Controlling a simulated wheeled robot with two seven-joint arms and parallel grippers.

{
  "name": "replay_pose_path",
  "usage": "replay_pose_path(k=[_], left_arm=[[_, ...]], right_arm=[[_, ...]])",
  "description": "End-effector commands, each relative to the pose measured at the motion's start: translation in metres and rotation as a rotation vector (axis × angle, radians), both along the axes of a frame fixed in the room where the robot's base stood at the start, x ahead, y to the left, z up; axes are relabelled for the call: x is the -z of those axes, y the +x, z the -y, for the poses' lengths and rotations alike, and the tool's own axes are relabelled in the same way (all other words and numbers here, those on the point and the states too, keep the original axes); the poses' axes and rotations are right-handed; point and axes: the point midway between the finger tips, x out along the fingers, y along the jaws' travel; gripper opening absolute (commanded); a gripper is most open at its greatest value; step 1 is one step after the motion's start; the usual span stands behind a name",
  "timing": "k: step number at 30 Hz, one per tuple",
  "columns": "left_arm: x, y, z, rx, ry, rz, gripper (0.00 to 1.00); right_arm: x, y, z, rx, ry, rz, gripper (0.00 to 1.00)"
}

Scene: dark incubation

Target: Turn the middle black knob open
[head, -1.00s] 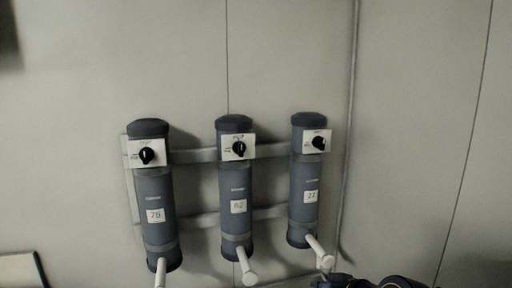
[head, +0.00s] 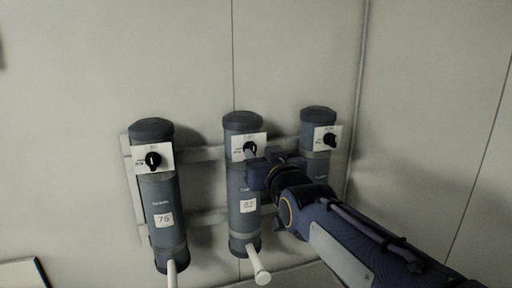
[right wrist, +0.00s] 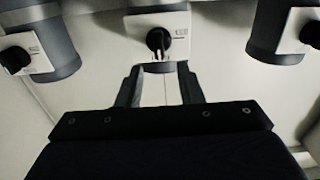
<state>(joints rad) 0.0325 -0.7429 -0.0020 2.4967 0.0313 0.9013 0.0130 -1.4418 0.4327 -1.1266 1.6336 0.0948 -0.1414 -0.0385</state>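The middle black knob (right wrist: 158,40) sits on a white plate (right wrist: 137,30) on the middle grey cylinder, labelled 62 (head: 241,206). In the head view the knob is partly covered by my right gripper (head: 254,162), which comes in from the lower right. In the right wrist view the two fingers of this gripper (right wrist: 161,72) stand apart with an empty gap, and the knob shows just beyond the fingertips, roughly centred between them. I cannot tell whether a finger touches it. My left gripper is out of view.
The left cylinder (head: 163,235) and right cylinder (head: 316,165) each have a black knob, the left one (head: 153,161) and the right one (head: 330,140). White pipes (head: 258,268) stick out below. A vertical conduit (head: 358,90) runs along the wall at right.

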Motion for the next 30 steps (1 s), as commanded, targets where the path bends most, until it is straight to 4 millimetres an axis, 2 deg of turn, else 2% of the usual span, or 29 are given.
replay_pose_path(k=[3,9,21,22,27,30], left_arm=[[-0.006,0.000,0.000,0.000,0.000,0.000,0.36],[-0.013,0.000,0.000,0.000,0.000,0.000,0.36],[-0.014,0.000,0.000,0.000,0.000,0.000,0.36],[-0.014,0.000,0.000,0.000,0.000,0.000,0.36],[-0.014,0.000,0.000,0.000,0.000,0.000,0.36],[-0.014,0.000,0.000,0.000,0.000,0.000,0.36]], right_arm=[[-0.001,0.016,-0.003,0.004,0.000,-0.003,0.34],[-0.001,0.035,-0.010,0.002,0.000,-0.001,0.34],[0.001,0.041,-0.013,-0.001,0.002,-0.003,0.34],[0.001,0.041,-0.013,-0.001,0.002,-0.003,0.32],[0.001,0.041,-0.013,-0.001,0.002,-0.003,0.10],[0.001,0.041,-0.013,-0.001,0.002,-0.003,0.00]])
